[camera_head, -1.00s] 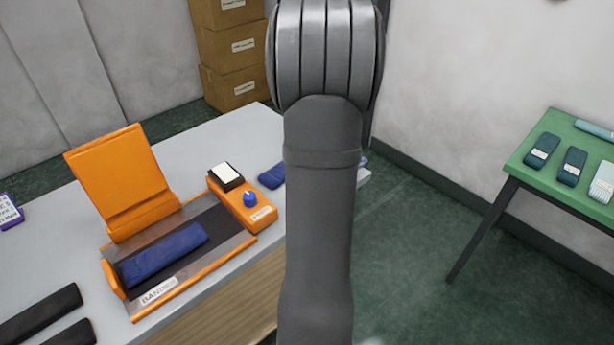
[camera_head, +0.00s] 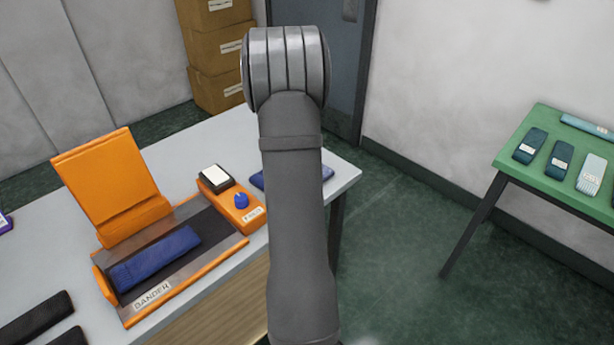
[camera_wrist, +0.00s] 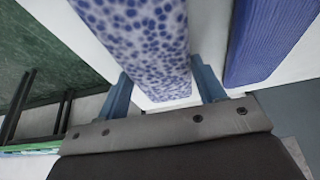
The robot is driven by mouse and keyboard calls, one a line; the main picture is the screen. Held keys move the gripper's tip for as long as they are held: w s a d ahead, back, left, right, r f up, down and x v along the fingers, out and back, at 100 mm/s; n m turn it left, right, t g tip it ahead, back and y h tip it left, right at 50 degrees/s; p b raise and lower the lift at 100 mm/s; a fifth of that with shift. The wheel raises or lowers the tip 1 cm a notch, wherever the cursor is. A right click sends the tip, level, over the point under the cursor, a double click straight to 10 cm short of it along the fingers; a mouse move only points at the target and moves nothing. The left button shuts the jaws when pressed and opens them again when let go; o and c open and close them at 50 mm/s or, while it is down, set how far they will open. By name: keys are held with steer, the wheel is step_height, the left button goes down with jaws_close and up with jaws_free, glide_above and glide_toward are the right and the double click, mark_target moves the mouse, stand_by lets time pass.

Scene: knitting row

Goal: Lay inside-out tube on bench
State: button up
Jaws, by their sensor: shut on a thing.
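My gripper (camera_wrist: 164,84) has its two blue fingers on either side of a tube (camera_wrist: 135,35) with a mottled blue-and-white surface, and is shut on it. The tube is over the white bench; I cannot tell whether it touches. A plain dark blue ribbed tube (camera_wrist: 265,40) lies apart from it to the right in the wrist view. In the head view my arm hides the gripper.
An orange banding machine (camera_head: 165,262) with its lid up holds a blue tube (camera_head: 155,258). Beside it is an orange control box (camera_head: 238,212) with a blue knob. Black strips (camera_head: 35,317) lie front left. A green table (camera_head: 545,170) with labelled bands stands right, beyond a floor gap.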

steer(key=shift+f, duration=0.2)
steer(key=o, duration=0.9)
steer(key=shift+o, duration=0.2)
steer(key=shift+r, duration=0.15)
steer(key=v, duration=1.2)
steer(key=x, duration=1.2)
step_height(320, 180, up, 2)
steer(key=shift+r, duration=0.5)
